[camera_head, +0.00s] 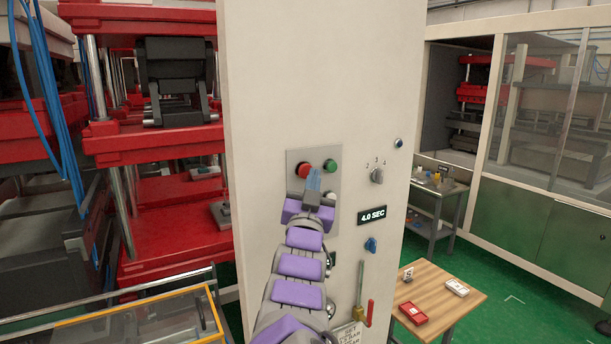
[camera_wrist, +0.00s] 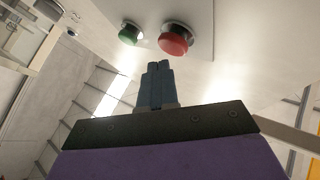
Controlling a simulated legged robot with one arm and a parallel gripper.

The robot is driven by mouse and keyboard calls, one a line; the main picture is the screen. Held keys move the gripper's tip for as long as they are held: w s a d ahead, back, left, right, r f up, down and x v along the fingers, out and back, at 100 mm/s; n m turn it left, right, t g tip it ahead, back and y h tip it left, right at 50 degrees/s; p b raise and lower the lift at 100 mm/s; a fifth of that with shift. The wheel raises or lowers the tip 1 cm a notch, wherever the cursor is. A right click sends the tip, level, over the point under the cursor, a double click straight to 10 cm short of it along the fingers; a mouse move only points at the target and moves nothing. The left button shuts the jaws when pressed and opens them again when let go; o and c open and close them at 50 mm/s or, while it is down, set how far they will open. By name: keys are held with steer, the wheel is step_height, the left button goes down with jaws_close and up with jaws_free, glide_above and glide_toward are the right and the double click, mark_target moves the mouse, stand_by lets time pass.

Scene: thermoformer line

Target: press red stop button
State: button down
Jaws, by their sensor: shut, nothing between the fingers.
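The red stop button (camera_head: 304,169) is a round mushroom button at the upper left of a grey plate on the pale control column. A green button (camera_head: 330,166) sits to its right. My gripper (camera_head: 313,178) is shut and empty, in front of the plate and just below the two buttons. In the wrist view, the red button (camera_wrist: 175,40) stands out from the panel just beyond the blue fingertips (camera_wrist: 158,68), with the green button (camera_wrist: 130,33) beside it. A gap shows between the fingertips and the red button. My gripper covers the lower part of the plate.
A wooden table (camera_head: 440,290) stands at lower right. A red press (camera_head: 155,150) stands at left.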

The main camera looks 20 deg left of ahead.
steer(key=shift+s+d+b, duration=1.65)
steer(key=shift+d+b, duration=0.3)
steer(key=shift+b, duration=0.25)
